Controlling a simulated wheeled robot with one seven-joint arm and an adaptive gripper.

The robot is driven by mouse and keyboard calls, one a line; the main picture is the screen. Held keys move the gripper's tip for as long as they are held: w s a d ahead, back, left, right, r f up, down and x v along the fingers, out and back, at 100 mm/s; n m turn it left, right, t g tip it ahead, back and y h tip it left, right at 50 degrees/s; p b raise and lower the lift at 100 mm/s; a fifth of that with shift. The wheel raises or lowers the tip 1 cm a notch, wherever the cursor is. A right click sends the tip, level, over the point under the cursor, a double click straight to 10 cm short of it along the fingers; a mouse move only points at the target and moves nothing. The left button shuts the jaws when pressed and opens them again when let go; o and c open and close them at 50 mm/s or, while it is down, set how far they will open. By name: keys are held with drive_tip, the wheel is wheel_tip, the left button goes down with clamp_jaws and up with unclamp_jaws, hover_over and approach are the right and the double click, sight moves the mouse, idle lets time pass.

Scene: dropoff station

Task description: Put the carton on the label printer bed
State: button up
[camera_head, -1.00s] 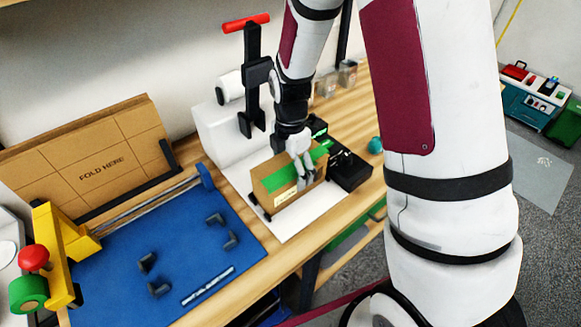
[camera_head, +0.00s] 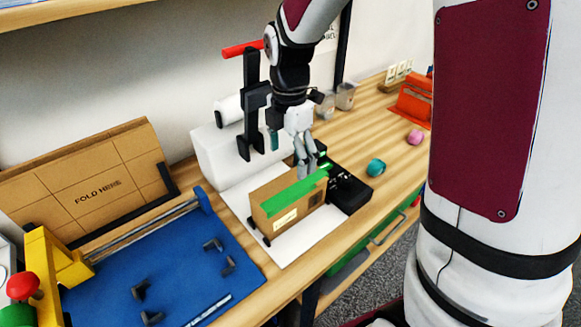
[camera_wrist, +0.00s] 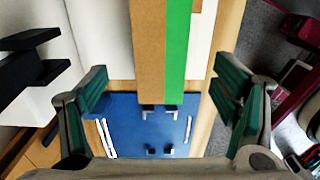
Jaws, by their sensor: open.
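The carton (camera_head: 285,212) is a brown box with green tape along its top and a pale label on its front side. It stands upright on the white label printer bed (camera_head: 300,243). In the wrist view the carton (camera_wrist: 150,50) runs lengthwise from the top edge, between the two fingers but ahead of them. My gripper (camera_head: 306,168) is above the far right end of the carton, fingers pointing down. In the wrist view my gripper (camera_wrist: 165,98) has its teal-padded fingers wide apart, with nothing between the pads.
Behind the bed stands a white machine (camera_head: 225,155) with a black post and red handle. A black device (camera_head: 348,190) adjoins the carton's right end. A blue mat (camera_head: 180,260) with small black blocks lies left. A teal ball (camera_head: 376,167) is on the wood to the right.

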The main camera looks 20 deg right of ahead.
drive_tip(key=shift+s+r, duration=0.1)
drive_tip(key=shift+r, duration=0.35)
drive_tip(key=s+r+m+t, duration=0.2)
drive_tip(key=s+r+m, duration=0.5)
drive_tip(key=s+m, duration=0.3)
drive_tip(key=s+r+m+t, duration=0.3)
drive_tip(key=s+r+m, duration=0.4)
drive_tip(key=s+m, duration=0.3)
drive_tip(key=shift+m, duration=0.8)
drive_tip(key=shift+d, duration=0.1)
